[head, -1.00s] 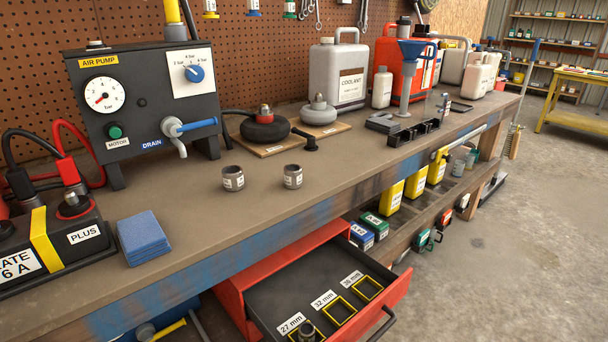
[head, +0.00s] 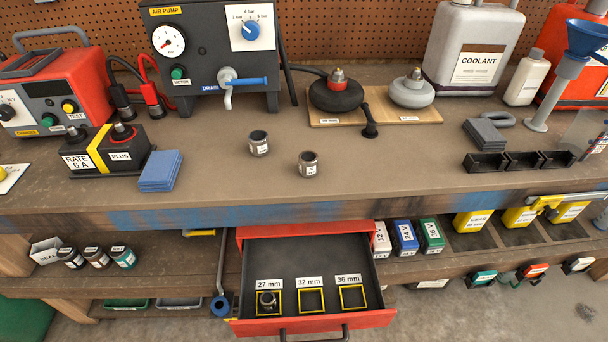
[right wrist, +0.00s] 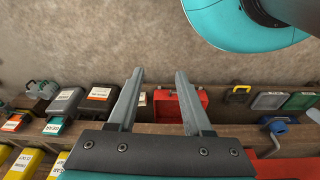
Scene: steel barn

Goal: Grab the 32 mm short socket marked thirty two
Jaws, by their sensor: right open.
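Two short dark metal sockets with white labels stand upright on the workbench: a left one (head: 259,144) and a right one (head: 308,164), slightly nearer the front edge. Their labels are too small to read, so I cannot tell which is the 32. A third socket (head: 267,300) stands in the yellow-outlined 27 mm place of the open red drawer (head: 313,325). The 32 mm and 36 mm outlines there are empty. My right gripper (right wrist: 159,72) is open and empty in the right wrist view, with no socket near it. My left gripper is not in view.
The bench top (head: 215,190) is clear around the two sockets. A blue cloth stack (head: 160,171) lies left, black holders (head: 517,162) right, and the air pump (head: 212,60) stands behind. The open drawer juts out below the front edge.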

